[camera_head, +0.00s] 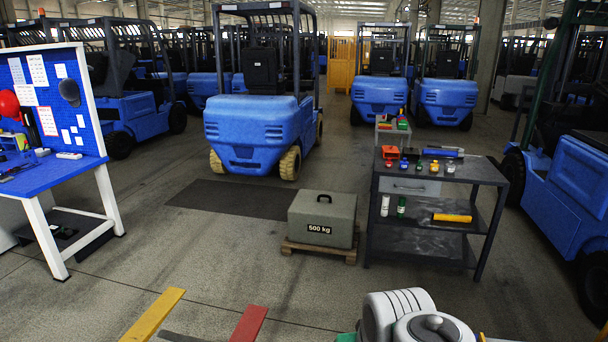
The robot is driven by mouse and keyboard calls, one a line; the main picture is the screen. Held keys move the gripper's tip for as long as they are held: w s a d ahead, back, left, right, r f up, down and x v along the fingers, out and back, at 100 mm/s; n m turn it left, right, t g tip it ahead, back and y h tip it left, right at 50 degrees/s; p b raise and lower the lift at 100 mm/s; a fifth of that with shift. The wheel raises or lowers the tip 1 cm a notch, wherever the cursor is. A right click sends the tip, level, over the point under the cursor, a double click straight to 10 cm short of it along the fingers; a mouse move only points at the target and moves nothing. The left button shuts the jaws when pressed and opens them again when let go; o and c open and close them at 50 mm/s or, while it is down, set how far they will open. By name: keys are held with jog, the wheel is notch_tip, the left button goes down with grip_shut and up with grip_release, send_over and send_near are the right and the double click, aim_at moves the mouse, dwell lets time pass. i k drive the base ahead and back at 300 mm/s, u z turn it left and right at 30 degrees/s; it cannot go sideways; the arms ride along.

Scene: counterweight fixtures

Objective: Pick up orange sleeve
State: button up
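An orange piece (390,153) stands on the top of the dark metal cart (480,171), at its back left corner. It looks like a short block with a dark opening, and I take it as the likely orange sleeve. A yellow-orange bar-like piece (452,217) lies on the cart's middle shelf, and I cannot tell whether it is a sleeve. My gripper is not in view. Part of my arm, white and grey, shows at the bottom right, in front of the cart and apart from it.
Several small coloured parts and a blue-handled tool (443,152) share the cart top. A 500 kg weight (321,219) sits on a pallet left of it. Yellow (152,315) and red (249,323) bars show below. Forklifts (262,130) stand behind. The floor before the weight is clear.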

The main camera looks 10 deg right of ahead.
aim_at(388, 151)
jog(key=z, duration=0.35)
jog(key=i, duration=2.5)
jog(key=z, duration=0.35)
jog(key=i, duration=2.9)
jog(key=u, duration=0.05)
